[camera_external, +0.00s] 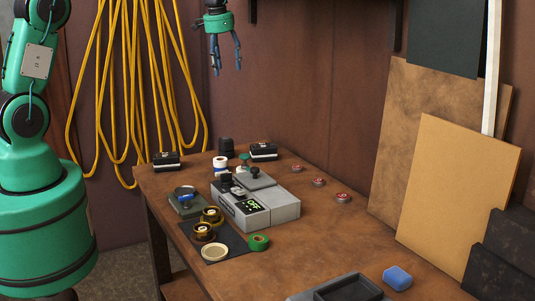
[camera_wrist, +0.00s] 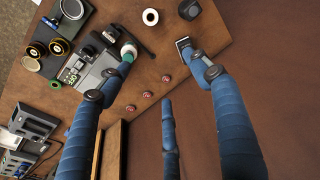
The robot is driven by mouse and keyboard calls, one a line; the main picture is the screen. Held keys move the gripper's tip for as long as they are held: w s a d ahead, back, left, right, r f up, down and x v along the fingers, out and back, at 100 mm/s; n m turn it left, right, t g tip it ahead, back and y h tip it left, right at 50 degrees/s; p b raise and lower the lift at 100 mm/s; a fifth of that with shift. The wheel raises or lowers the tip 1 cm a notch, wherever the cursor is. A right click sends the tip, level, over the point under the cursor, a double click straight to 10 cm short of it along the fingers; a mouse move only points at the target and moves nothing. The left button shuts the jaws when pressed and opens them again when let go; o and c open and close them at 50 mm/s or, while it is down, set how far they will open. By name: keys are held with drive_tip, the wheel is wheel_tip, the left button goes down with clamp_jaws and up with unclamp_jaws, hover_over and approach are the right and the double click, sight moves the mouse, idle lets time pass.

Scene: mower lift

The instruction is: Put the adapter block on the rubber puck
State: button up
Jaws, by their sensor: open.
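My gripper (camera_external: 227,66) is open and empty, high above the far end of the workbench, with its blue fingers pointing down. Its spread fingers also fill much of the wrist view (camera_wrist: 160,62). I cannot tell for sure which thing is the adapter block or which is the rubber puck. Three small round reddish discs lie in a row along the bench's wall side: far (camera_external: 298,168), middle (camera_external: 318,181) and near (camera_external: 343,196). A blue block (camera_external: 397,277) lies at the near right. Black blocks sit at the far left (camera_external: 166,161) and far back (camera_external: 263,150).
A grey device with a lit green display (camera_external: 252,205) stands mid-bench. Around it are brass-coloured rings (camera_external: 204,231), a pale disc (camera_external: 215,252), a green roll (camera_external: 258,242), a white roll (camera_external: 220,163) and a black cylinder (camera_external: 226,146). A dark tray (camera_external: 375,292) is nearest. Bench right of the device is mostly clear.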

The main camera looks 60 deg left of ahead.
drive_tip(key=s+d+r+t, duration=0.2)
drive_tip(key=s+d+r, duration=1.25)
drive_tip(key=s, duration=0.25)
drive_tip(key=s+d+t, duration=0.1)
drive_tip(key=s+d, duration=0.4)
drive_tip(key=s, duration=0.6)
drive_tip(key=s+d+f+t, duration=0.1)
drive_tip(key=s+d, duration=0.4)
drive_tip(key=s, duration=0.6)
drive_tip(key=shift+f+h, duration=0.15)
drive_tip(key=shift+h, duration=0.15)
drive_tip(key=shift+d+f, duration=0.1)
wheel_tip(320, 180, down, 10)
drive_tip(key=b, duration=1)
